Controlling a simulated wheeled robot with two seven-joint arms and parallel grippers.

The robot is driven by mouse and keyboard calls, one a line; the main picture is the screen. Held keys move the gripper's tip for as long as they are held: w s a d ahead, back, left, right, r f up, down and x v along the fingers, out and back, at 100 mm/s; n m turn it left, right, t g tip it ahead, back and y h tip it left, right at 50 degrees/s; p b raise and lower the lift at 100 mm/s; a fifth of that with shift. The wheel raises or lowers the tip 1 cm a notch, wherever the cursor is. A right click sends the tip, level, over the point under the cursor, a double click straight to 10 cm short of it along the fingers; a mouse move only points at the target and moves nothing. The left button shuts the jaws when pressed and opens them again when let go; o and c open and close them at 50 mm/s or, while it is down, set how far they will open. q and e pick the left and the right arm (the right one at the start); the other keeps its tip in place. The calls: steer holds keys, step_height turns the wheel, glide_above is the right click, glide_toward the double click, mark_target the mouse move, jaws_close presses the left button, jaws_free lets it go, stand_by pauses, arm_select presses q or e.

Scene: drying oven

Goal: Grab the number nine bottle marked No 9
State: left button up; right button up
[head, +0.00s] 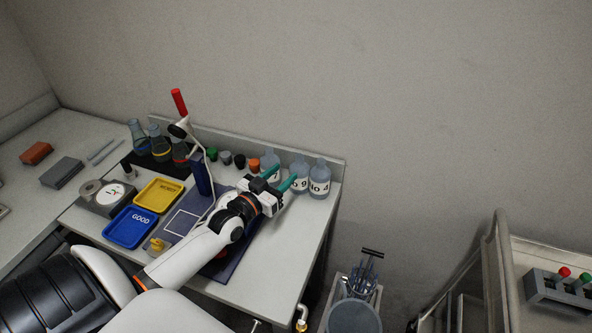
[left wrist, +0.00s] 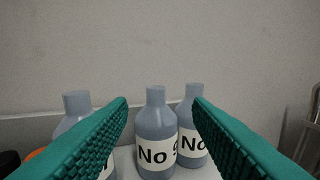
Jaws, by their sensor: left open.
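The No 9 bottle (left wrist: 156,125) is grey-blue with a white label and stands upright in the middle of the left wrist view, between and beyond my fingertips. In the head view the No 9 bottle (head: 299,170) is the middle of three bottles near the back right of the table. My left gripper (head: 279,178) is open and empty, its teal fingers pointing at the bottle. The right edge of its label is partly hidden by the neighbouring bottle or by its curve; I cannot tell which. My right gripper is not in view.
Similar bottles stand close on both sides, one at left (left wrist: 75,122) and one at right (left wrist: 191,125). The table (head: 290,240) has a low back ledge. A blue tray (head: 113,239), a yellow tray and several flasks lie farther left. The table's right edge is near.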

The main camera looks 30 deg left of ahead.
mark_target(297, 160)
arm_select(q)
steer(key=w, duration=0.3)
steer(key=shift+w+d, duration=0.25)
steer(key=w, duration=0.1)
steer(key=w+p, duration=0.1)
steer(key=shift+w+a, duration=0.3)
steer(key=shift+a, duration=0.1)
steer(key=shift+w+d+f, duration=0.1)
steer(key=shift+w+f, duration=0.05)
steer(key=shift+w, duration=0.9)
steer(key=shift+w+f, duration=0.1)
steer(key=shift+w, duration=0.2)
steer(key=shift+c, duration=0.3)
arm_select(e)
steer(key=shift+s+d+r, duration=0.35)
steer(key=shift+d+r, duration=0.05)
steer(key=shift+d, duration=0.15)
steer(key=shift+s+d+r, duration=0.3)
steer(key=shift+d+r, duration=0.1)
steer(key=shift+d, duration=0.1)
arm_select(q)
jaws_close()
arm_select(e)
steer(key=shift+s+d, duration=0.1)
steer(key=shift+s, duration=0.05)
